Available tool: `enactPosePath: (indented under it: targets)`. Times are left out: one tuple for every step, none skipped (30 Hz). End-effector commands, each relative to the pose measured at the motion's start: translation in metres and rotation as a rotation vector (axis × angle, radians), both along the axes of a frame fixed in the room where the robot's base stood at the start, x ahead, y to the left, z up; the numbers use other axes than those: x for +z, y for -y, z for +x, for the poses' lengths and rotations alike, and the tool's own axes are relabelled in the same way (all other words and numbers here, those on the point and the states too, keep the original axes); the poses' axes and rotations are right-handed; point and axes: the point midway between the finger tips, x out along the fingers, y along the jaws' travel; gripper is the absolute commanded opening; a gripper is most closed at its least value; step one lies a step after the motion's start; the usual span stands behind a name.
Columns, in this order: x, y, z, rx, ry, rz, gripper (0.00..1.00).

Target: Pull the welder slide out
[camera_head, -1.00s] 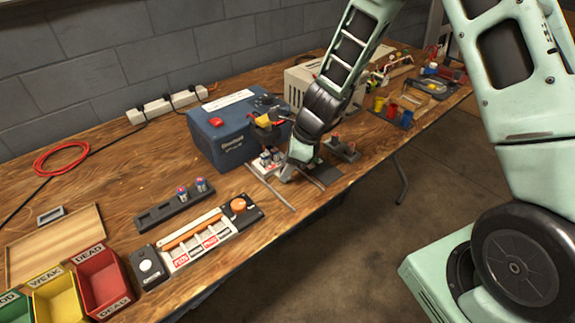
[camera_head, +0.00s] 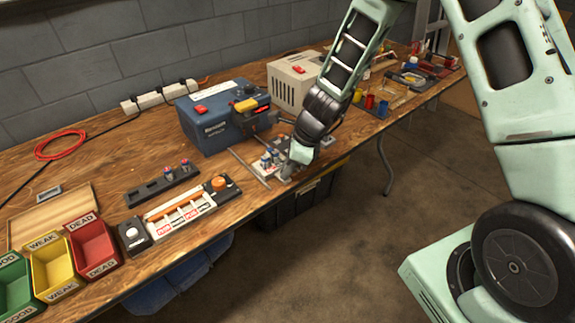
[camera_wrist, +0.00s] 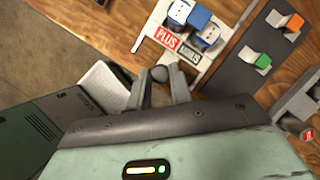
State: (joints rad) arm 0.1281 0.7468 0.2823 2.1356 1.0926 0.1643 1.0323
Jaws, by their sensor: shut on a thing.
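The blue welder (camera_head: 207,132) stands on the bench with a red button on top and a yellow-topped head at its right front. Its light slide (camera_head: 257,163) lies out in front of the head, between thin metal rails, near the bench's front edge. The slide carries cells with blue and white tops. In the wrist view the slide's plate (camera_wrist: 150,32) shows PLUS and MINUS labels and cells (camera_wrist: 207,32). My gripper (camera_wrist: 162,88) is shut on the slide's round grey knob (camera_wrist: 160,73); its fingers lie on both sides. In the head view my wrist hides the knob.
To the left lie a cell tester (camera_head: 188,210), a dark cell rack (camera_head: 162,186) and red, yellow and green bins (camera_head: 92,246). A beige box (camera_head: 288,88) and small coloured cups (camera_head: 370,102) stand behind my arm. Open floor lies in front of the bench.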

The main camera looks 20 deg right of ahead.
Motion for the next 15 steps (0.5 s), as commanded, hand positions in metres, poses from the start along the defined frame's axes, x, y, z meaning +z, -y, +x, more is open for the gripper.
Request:
enactPosePath:
  targets:
    - [0.0007,-0.0001,0.0006,0.0,0.001,0.0,0.0]
    - [0.0007,-0.0001,0.0006,0.0,0.001,0.0,0.0]
    - [0.0007,-0.0001,0.0007,-0.001,0.002,0.0,0.0]
    - [0.0006,-0.0001,0.0007,0.0,0.002,0.0,0.0]
    - [0.0006,-0.0001,0.0007,0.0,0.002,0.0,0.0]
    - [0.0006,-0.0001,0.0006,0.0,0.002,0.0,0.0]
    - [0.0006,-0.0001,0.0006,0.0,0.002,0.0,0.0]
    - [0.0006,-0.0001,0.0006,0.0,0.002,0.0,0.0]
    - [0.0006,-0.0001,0.0006,0.0,0.002,0.0,0.0]
    - [0.0006,-0.0001,0.0006,0.0,0.002,0.0,0.0]
    - [0.0007,-0.0001,0.0006,0.0,0.002,0.0,0.0]
    - [0.0006,-0.0001,0.0006,0.0,0.002,0.0,0.32]
    - [0.0006,-0.0001,0.0006,0.0,0.002,0.0,0.41]
    - [0.0006,-0.0001,0.0006,-0.001,0.002,-0.001,0.43]
    - [0.0006,-0.0001,0.0006,-0.001,0.002,-0.001,0.43]
